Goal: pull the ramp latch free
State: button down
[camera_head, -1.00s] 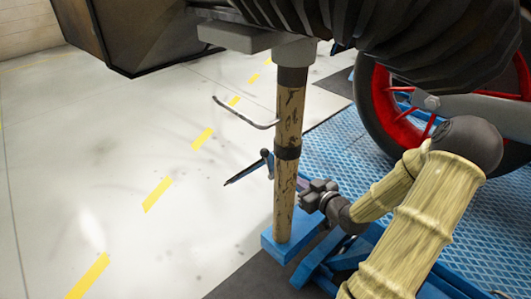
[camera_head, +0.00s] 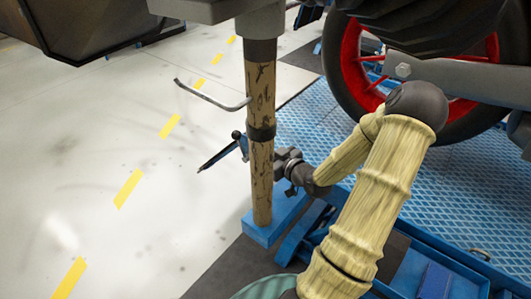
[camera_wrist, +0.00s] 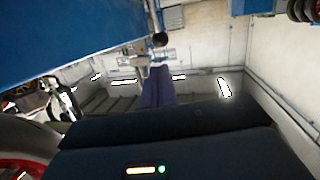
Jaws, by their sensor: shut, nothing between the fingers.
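A dark ball knob on a short blue piece (camera_head: 240,141), which looks like the ramp latch, shows just left of a brown mottled post in the head view. A thin dark rod (camera_head: 216,157) slopes down left beside it. In the wrist view the black ball knob (camera_wrist: 160,39) sits on a stem beside a pale bracket, just beyond and above my fingertips. My gripper (camera_wrist: 158,70) is shut and empty, its purple fingers close together. In the head view its fingers are hidden behind the post; only the dark wrist shows at the right. I cannot tell whether the fingers touch the latch.
The brown post (camera_head: 261,95) stands on a blue block (camera_head: 265,232) in front of my gripper. A blue patterned platform (camera_head: 430,190) lies to the right, with a red-rimmed wheel (camera_head: 350,60) on it. A bent grey rod (camera_head: 205,96) juts left from the post. Open floor lies left.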

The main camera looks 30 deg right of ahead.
aim_at(239, 137)
jog(key=b+x, duration=0.1)
jog(key=x, duration=1)
jog(key=shift+w+a, duration=0.1)
jog(key=shift+w, duration=0.05)
jog(key=shift+r, duration=0.1)
